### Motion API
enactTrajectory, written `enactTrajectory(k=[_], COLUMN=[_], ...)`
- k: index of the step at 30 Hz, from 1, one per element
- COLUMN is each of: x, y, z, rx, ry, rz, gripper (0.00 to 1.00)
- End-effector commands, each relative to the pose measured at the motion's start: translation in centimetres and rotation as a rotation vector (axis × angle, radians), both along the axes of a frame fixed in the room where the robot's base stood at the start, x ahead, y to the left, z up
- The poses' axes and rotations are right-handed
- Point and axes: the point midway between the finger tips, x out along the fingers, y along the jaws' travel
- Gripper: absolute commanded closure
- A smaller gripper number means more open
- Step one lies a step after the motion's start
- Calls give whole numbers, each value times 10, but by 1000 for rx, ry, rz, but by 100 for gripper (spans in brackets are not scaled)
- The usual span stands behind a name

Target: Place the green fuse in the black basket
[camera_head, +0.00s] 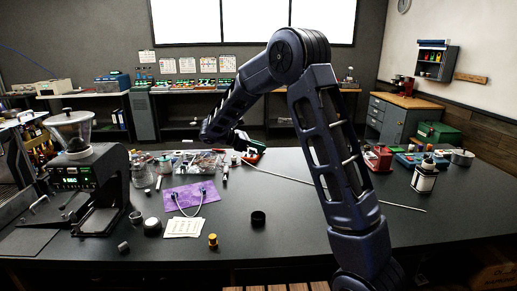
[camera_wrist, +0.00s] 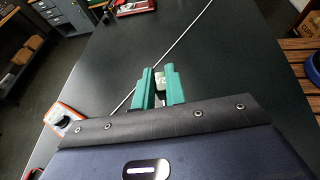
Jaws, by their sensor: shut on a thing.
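My gripper shows in the wrist view (camera_wrist: 160,80) with its two teal fingers closed around a small pale thing (camera_wrist: 160,72). Only a little of this thing shows between the fingers, and I cannot tell whether it is the green fuse. In the head view my gripper (camera_head: 240,145) is above the far middle of the table, small and partly hidden by my arm. A small black round open container (camera_head: 258,218), which may be the black basket, stands on the near middle of the table, apart from my gripper. I make out no green fuse elsewhere.
The dark table (camera_head: 300,240) is clear around the black container. A coffee machine (camera_head: 85,175) stands at left. A purple mat (camera_head: 190,197), papers (camera_head: 184,227) and a yellow-brown knob-like piece (camera_head: 213,240) lie nearby. A long thin rod (camera_head: 340,195) crosses the table.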

Motion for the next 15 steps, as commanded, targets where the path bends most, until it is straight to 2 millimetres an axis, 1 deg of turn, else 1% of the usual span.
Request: enactTrajectory(k=[5,8,11,15], x=[-4,-19,-45,-90], y=[1,5,11,18], z=[-3,-12,-26,-49], rx=[2,7,15,21], ry=[1,5,7,10], rz=[-3,-16,-39,-86], gripper=[100,100,100,100])
